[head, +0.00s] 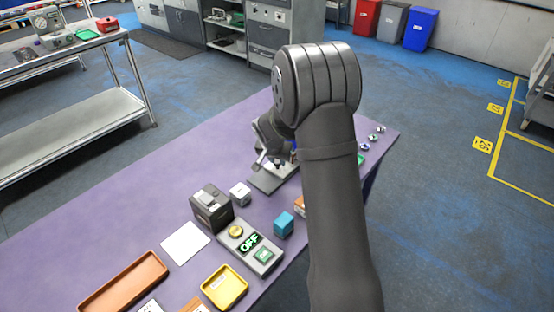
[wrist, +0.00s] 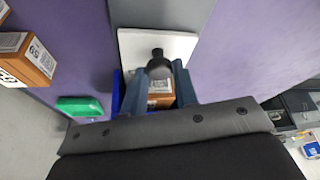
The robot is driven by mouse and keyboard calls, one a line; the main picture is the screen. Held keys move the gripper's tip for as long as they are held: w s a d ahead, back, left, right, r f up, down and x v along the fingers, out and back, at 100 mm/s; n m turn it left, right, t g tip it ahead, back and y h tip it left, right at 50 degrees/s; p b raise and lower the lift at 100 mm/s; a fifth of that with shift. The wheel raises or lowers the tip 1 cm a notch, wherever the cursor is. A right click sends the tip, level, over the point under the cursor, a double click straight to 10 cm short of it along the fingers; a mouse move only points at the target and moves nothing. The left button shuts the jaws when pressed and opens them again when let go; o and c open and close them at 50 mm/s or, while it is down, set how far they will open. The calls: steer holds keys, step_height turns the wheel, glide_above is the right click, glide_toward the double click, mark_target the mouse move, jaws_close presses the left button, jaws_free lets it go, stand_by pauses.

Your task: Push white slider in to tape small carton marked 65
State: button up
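My gripper (wrist: 160,85) is low over a pale slab (wrist: 185,48) in the wrist view. The slab may be the white slider; I cannot tell. Its two blue-grey fingers stand apart, with a black knob (wrist: 157,55) between or just beyond them. Whether they touch the knob is unclear. A brown carton (wrist: 160,101) with a white label shows between the fingers, its marking unreadable. Another brown carton (wrist: 36,56) at the left has a turned number that looks like 65. In the head view my gripper (head: 268,160) is over a grey plate (head: 268,184).
A green object (wrist: 80,105) lies beside the gripper. In the head view, a dark box-shaped device (head: 211,207), a white box (head: 240,193), a blue box (head: 283,224) and a button panel marked OFF (head: 262,266) stand nearer. The purple table (head: 130,235) is clear at left.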

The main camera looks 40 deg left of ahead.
jaws_close()
steer(key=shift+w+r, duration=0.1)
steer(key=shift+w, duration=1.6)
steer(key=o, duration=0.6)
jaws_free()
steer(key=shift+w, duration=0.1)
steer(key=v, duration=1.7)
steer(key=shift+s, duration=0.25)
steer(key=shift+r, duration=0.1)
